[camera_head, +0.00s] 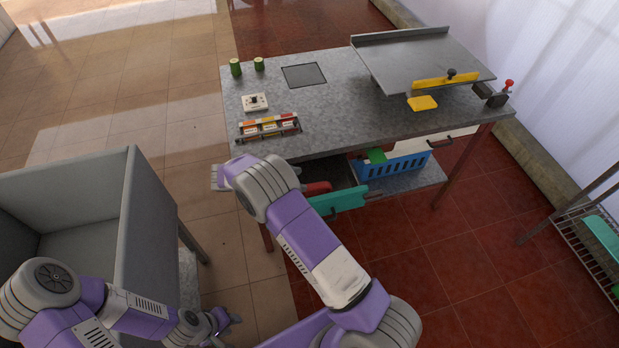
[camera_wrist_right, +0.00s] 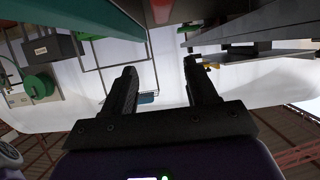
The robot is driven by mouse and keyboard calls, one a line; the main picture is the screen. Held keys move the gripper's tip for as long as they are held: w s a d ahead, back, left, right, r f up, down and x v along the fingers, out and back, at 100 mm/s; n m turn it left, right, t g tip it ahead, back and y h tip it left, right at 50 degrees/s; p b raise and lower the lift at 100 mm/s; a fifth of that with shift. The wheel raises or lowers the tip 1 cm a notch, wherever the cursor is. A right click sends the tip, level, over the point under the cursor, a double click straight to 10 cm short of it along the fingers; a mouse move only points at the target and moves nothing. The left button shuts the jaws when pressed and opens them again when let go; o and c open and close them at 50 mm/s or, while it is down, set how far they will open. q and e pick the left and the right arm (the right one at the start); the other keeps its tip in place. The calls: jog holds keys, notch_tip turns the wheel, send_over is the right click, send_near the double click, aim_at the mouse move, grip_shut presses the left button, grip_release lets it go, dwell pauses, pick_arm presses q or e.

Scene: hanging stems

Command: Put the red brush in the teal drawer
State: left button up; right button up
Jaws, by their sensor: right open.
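The teal drawer (camera_head: 340,200) is under the near side of the metal table, pulled out, its dark inside partly showing. A red object (camera_head: 318,187), which looks like the red brush, shows at the drawer's left part beside my right arm; the arm hides some of it, and I cannot tell whether it lies inside. In the right wrist view my right gripper (camera_wrist_right: 161,70) is open, with nothing between its fingers. A red shape (camera_wrist_right: 160,10) and a teal panel (camera_wrist_right: 100,12) show at that view's top edge. My left gripper (camera_head: 230,320) is low at the left, its fingers unclear.
The metal table (camera_head: 340,110) carries a small rack (camera_head: 268,128), two green cylinders and a tilted plate (camera_head: 420,65). A blue basket (camera_head: 395,166) stands on the lower shelf. A grey bin (camera_head: 130,210) stands at the left.

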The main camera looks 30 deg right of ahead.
jog(key=v, duration=0.5)
jog(key=shift+w+a+r+p, duration=0.1)
jog(key=shift+a+p, duration=0.2)
jog(key=shift+a, duration=0.05)
